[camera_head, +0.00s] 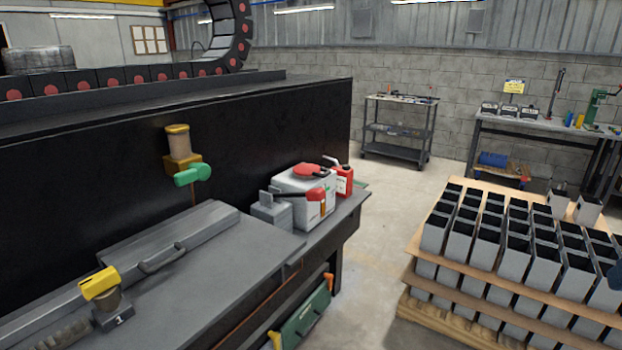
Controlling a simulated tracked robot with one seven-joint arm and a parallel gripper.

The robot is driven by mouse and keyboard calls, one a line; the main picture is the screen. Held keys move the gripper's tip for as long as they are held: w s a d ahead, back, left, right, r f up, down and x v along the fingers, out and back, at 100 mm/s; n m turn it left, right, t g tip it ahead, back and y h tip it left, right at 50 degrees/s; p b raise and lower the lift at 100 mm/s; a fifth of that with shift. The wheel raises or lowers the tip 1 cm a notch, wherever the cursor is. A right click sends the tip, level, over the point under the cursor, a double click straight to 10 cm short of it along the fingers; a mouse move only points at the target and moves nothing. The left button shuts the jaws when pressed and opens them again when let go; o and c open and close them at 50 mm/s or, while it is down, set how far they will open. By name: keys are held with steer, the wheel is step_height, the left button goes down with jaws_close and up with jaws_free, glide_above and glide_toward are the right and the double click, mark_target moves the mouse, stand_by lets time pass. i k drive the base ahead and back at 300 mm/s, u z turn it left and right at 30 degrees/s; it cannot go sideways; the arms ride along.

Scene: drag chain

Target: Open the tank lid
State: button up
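A grey flat panel (215,262) with a dark bar handle (163,259) lies level at the lower left and looks like the tank lid. A raised grey strip (170,240) runs along its back edge, against the black wall. I see no gap around the panel; its front part runs out of the picture. A white box with a red round cap (310,170) stands on the ledge to its right; I cannot tell whether this is a tank too.
A yellow-topped fitting marked 1 (102,290) stands at the panel's left. A green-handled valve (190,174) juts from the black wall. A red bottle (344,180) stands by the white box. A pallet of grey boxes (500,250) fills the right; floor between is clear.

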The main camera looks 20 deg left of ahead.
mark_target(302, 169)
steer(key=u, duration=1)
steer(key=k, duration=0.6)
steer(key=z, duration=0.5)
steer(key=i, duration=1.45)
steer(key=u, duration=0.5)
